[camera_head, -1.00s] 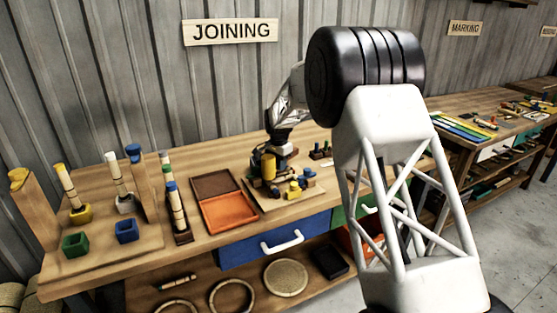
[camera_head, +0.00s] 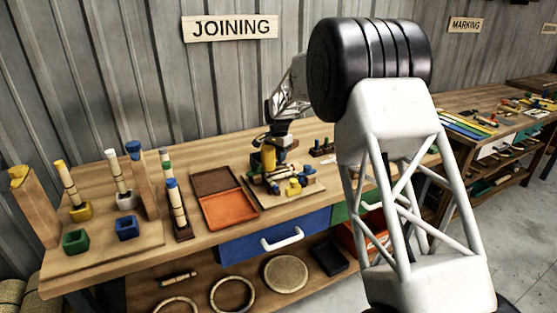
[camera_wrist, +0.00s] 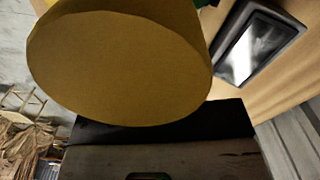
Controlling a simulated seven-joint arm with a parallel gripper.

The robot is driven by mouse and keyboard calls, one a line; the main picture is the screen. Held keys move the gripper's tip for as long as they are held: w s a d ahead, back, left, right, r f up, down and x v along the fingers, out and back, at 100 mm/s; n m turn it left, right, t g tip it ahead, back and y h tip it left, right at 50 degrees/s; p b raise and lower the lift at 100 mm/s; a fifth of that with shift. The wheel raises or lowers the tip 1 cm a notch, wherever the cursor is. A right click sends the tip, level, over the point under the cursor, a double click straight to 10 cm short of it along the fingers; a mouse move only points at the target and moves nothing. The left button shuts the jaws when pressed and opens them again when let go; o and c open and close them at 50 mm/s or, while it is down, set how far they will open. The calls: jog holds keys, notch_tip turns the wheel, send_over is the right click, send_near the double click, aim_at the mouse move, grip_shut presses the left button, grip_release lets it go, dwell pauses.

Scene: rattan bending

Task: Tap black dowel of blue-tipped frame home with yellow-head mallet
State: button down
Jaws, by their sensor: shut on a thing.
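My gripper (camera_head: 273,147) is over the work board (camera_head: 258,199) on the bench, shut on the yellow-head mallet (camera_head: 268,158). The mallet's yellow head (camera_wrist: 120,65) fills the upper left of the wrist view, very close to the camera. Its handle and my fingertips are mostly hidden. Below and to the right of the head, small yellow and blue parts (camera_head: 293,187) sit on the board, among wooden pieces. The blue-tipped frame and its black dowel are too small and covered to make out, so I cannot tell whether the mallet touches the dowel.
Left of the board lies an open tray with an orange inside (camera_head: 228,208). Further left are a stand with a blue-tipped stick (camera_head: 176,205) and a rack with coloured cups (camera_head: 126,228). A small dark rack (camera_head: 321,148) stands behind the board. Bare bench shows at the front left.

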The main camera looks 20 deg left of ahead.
dwell(0.4)
jog(key=shift+f, duration=0.25)
dwell(0.4)
jog(key=shift+f, duration=2.1)
jog(key=shift+r, duration=0.1)
jog(key=shift+r, duration=1.75)
jog(key=shift+r, duration=0.1)
jog(key=shift+r, duration=2.45)
